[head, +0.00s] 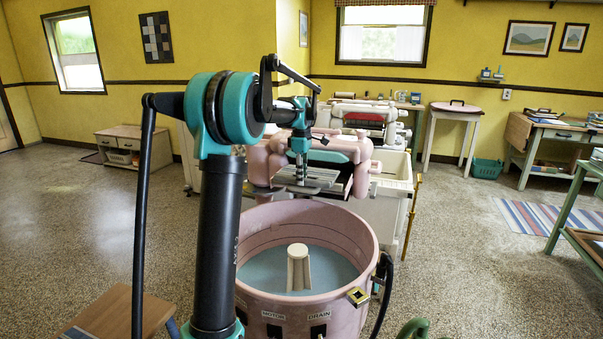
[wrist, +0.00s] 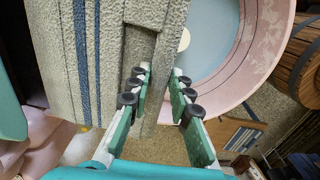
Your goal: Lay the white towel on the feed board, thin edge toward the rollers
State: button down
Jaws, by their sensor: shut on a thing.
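The white towel (wrist: 62,50) is a folded, pale grey-looking slab with dark blue stripes. It fills the upper left of the wrist view and shows small in the head view (head: 318,180). My gripper (wrist: 160,95) is shut on the towel's edge, with fabric between its green, black-padded fingers. In the head view my gripper (head: 300,178) points down at the towel, in front of the pink wringer (head: 262,165) and above the tub's far rim. The towel lies roughly flat. The feed board is mostly hidden, and I cannot tell whether the towel touches it.
The pink washer tub (head: 345,229), with bluish water and a pale agitator (head: 298,268), stands below. A white basin (head: 392,205) is behind the wringer. A wooden barrel (wrist: 297,55) shows at the wrist view's right. Open floor (head: 460,265) lies to the right.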

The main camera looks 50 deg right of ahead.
aim_at(309, 172)
jog(key=shift+w+d+f, duration=0.1)
jog(key=shift+w+d, duration=0.35)
jog(key=shift+d, duration=1)
jog(key=shift+w+d+r, duration=0.1)
jog(key=shift+w+d, duration=0.4)
jog(key=shift+d, duration=0.9)
jog(key=shift+w+d+f, duration=0.1)
jog(key=shift+w+d, duration=0.35)
jog(key=shift+d, duration=1)
jog(key=shift+f, duration=0.6)
jog(key=c, duration=1.3)
grip_release()
